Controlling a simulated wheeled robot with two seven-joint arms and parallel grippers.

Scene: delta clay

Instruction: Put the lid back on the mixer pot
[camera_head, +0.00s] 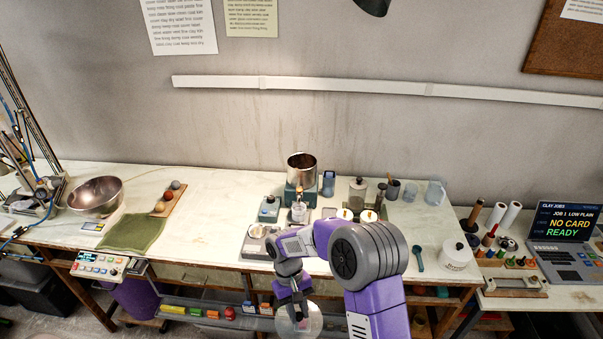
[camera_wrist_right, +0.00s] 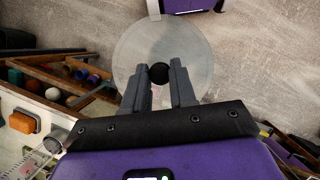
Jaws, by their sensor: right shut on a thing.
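My right gripper (camera_head: 297,308) is low in front of the bench's front edge, and it also shows in the right wrist view (camera_wrist_right: 160,72). It is shut on the black knob of a round, clear lid (camera_wrist_right: 195,45). The lid also shows in the head view (camera_head: 313,322), partly hidden by the gripper. An open steel pot (camera_head: 301,165) stands on a teal base at the back middle of the bench. I cannot tell for sure that it is the mixer pot. My left gripper is not in view.
The white bench (camera_head: 225,205) holds a steel bowl (camera_head: 95,196), a green cloth (camera_head: 133,232), several jars and cups, and a white lidded tub (camera_head: 455,254) at right. My right arm hides part of the bench's middle.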

